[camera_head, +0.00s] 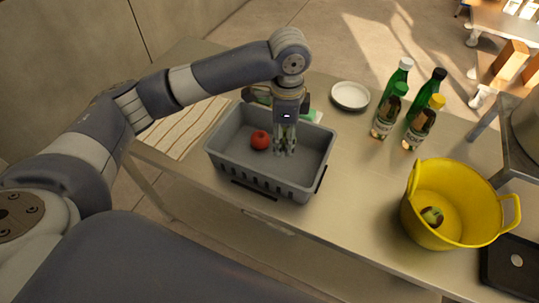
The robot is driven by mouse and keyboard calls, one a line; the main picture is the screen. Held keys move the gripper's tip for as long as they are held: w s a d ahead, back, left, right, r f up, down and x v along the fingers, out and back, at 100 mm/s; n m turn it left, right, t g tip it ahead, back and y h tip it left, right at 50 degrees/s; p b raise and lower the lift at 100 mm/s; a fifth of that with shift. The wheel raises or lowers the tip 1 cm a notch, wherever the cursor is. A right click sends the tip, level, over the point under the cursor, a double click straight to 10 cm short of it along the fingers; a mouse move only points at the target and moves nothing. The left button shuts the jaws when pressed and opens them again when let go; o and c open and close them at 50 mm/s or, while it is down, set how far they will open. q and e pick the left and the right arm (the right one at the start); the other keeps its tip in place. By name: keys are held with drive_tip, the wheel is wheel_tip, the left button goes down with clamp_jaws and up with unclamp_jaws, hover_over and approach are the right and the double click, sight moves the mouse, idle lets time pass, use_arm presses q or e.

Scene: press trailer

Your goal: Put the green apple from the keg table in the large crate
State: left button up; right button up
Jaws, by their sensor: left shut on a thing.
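A grey crate (232,171) with slotted walls stands on the long table. My left gripper (285,151) points down inside the crate, right of a red round fruit (260,140) on its floor. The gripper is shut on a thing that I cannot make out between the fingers. I see no clear green apple at the fingertips. A small greenish round thing (432,215) lies in a yellow bucket (462,190) at the right; I cannot tell what it is. My right gripper is not in view.
Several green bottles (425,93) stand behind and right of the crate, near a stack of white plates (350,95). A striped cloth (183,130) lies left of the crate. A dark tray (510,266) is at the right edge. The tabletop between crate and bucket is clear.

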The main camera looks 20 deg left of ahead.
use_arm(q)
drive_tip(key=m, duration=0.1)
drive_tip(key=w+m, duration=0.1)
drive_tip(key=m, duration=0.1)
drive_tip(key=shift+w+d+f+p, duration=0.25)
drive_tip(key=shift+w+d+p, duration=0.05)
drive_tip(key=shift+d+p, duration=0.1)
drive_tip(key=shift+w+a+f+m, duration=0.1)
drive_tip(key=shift+f+m, duration=0.2)
drive_tip(key=shift+m, duration=0.2)
drive_tip(key=p, duration=0.2)
hover_over(286, 166)
wheel_tip(286, 166, down, 5)
drive_tip(key=shift+f, duration=0.2)
wheel_tip(286, 166, down, 4)
drive_tip(key=shift+r, duration=0.1)
drive_tip(key=shift+f, duration=0.25)
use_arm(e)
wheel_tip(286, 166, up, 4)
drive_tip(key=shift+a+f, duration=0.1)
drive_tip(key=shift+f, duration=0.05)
use_arm(q)
drive_tip(key=shift+f, duration=0.2)
drive_tip(key=o, duration=1.1)
